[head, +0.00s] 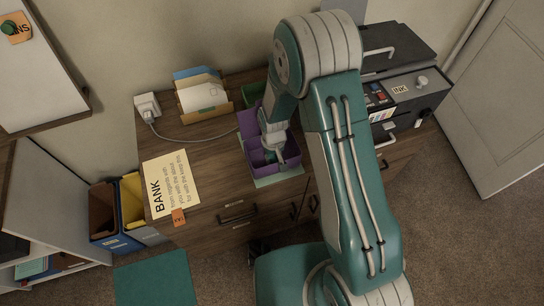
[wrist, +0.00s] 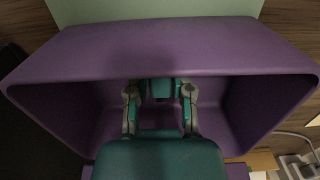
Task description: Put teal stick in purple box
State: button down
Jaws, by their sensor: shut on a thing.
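The purple box (head: 257,160) stands open on the desk in the head view, and its walls fill much of the wrist view (wrist: 160,45). My gripper (head: 279,158) points down into the box. In the wrist view my gripper (wrist: 160,92) has its two fingers inside the box's walls, shut on the teal stick (wrist: 163,88). Only a short teal end of the stick shows between the fingertips. Its lower part is hidden, and I cannot tell whether it touches the box floor. In the head view I cannot tell the stick from my teal gripper parts.
A pale green blotter (head: 281,178) lies under the box. A green container (head: 254,94) stands behind it. A file holder (head: 203,93), a charger with a cable (head: 148,104) and a yellow BANK note (head: 171,182) are to the left. A printer (head: 408,92) is at right.

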jog(key=c, duration=0.5)
grip_release()
jog(key=shift+d, duration=0.45)
jog(key=shift+a, duration=0.5)
jog(key=shift+r, duration=0.3)
notch_tip(320, 180, up, 10)
jog(key=r, duration=0.1)
notch_tip(320, 180, up, 9)
jog(key=t, duration=0.1)
send_over(274, 158)
jog(key=s+d, duration=0.2)
jog(key=d, duration=0.1)
jog(key=s+d+r+m+t, duration=0.1)
jog(key=s+d+r, duration=0.3)
jog(key=s+r, duration=0.4)
jog(key=s+d+r+m+t, duration=0.2)
jog(key=s+d+r+t, duration=0.2)
jog(key=s+r, duration=0.5)
jog(key=shift+d, duration=0.55)
